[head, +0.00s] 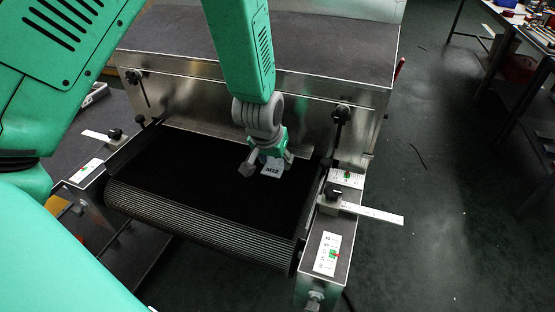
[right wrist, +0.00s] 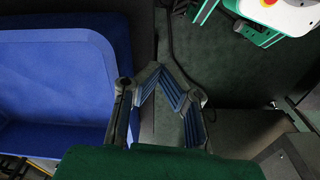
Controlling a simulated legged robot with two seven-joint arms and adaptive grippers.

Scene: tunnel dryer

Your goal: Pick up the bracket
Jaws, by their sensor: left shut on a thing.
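The bracket (head: 272,168) is a small pale grey piece marked "M12", at the right part of the black conveyor belt (head: 190,180) in the head view. My left gripper (head: 266,168) reaches down from above and is shut on it, with a finger on either side. I cannot tell whether the bracket touches the belt. In the right wrist view my right gripper (right wrist: 155,70) is shut and empty, its fingertips meeting. The right gripper is outside the head view.
The metal dryer housing (head: 340,60) stands behind the belt. A side rail with a white scale plate (head: 372,212) borders the right. A blue bin (right wrist: 60,85) is left of my right gripper. A cluttered workbench (head: 520,25) stands at the far right, with open floor before it.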

